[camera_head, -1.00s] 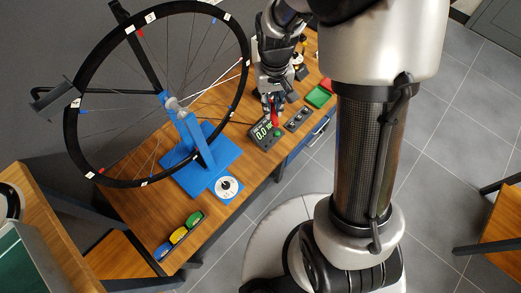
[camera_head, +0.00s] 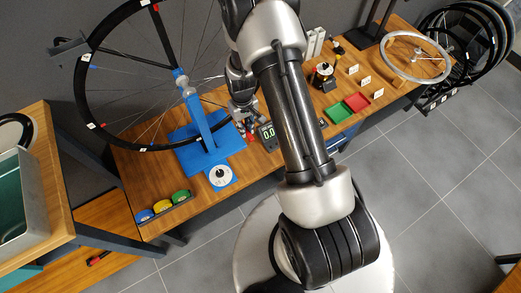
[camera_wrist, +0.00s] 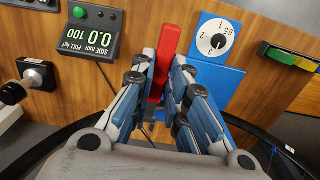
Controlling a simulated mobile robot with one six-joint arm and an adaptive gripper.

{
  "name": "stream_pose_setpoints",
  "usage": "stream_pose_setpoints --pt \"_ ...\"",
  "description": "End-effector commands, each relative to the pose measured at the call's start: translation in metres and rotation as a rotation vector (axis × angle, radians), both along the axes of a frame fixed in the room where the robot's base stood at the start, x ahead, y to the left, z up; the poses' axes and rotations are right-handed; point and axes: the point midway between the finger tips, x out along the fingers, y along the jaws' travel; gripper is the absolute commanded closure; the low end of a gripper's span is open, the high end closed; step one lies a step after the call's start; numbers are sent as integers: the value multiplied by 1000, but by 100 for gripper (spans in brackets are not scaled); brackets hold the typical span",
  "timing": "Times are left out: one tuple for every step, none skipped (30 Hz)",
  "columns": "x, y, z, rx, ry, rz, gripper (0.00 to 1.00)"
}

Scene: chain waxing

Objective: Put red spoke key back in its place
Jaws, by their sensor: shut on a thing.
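The red spoke key (camera_wrist: 167,50) is between the fingers of my gripper (camera_wrist: 160,85), which is shut on it; its red end points away from my wrist. In the head view, my gripper (camera_head: 245,110) is low over the bench, between the blue wheel stand (camera_head: 204,132) and the digital gauge (camera_head: 267,134), with the red key (camera_head: 249,133) just below it. A dark rack (camera_head: 168,212) at the bench's left front end holds blue (camera_head: 145,215), yellow (camera_head: 162,206) and green (camera_head: 181,196) keys. Part of this rack (camera_wrist: 288,58) shows at the wrist view's right edge.
The spoked wheel (camera_head: 85,97) stands upright over the bench beside my arm. A white dial (camera_head: 220,177) on a blue plate lies between the gauge and the rack. Red and green trays (camera_head: 340,112) lie farther right. Bare wood surrounds the rack.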

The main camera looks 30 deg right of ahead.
Motion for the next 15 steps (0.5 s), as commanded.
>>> stream_pose_setpoints --pt "-6 -11 -33 2 10 -3 100" --pt "-8 -16 -49 3 11 -1 100" --pt "-11 -23 -68 2 9 1 100" --pt "-14 -27 -81 2 8 2 100" --pt "-16 -31 -93 2 7 4 100" --pt "-21 -35 -108 2 7 6 100" --pt "-23 -38 -118 1 5 7 100" --pt "-26 -41 -127 1 5 8 100" --pt "-29 -43 -137 1 4 10 100" --pt "-31 -45 -143 1 3 11 100" --pt "-33 -47 -148 0 2 12 100" --pt "-34 -48 -153 0 1 13 100" --pt "-35 -49 -156 -1 0 13 100" --pt "-36 -49 -158 -1 0 14 100" --pt "-37 -50 -161 -1 0 15 100"
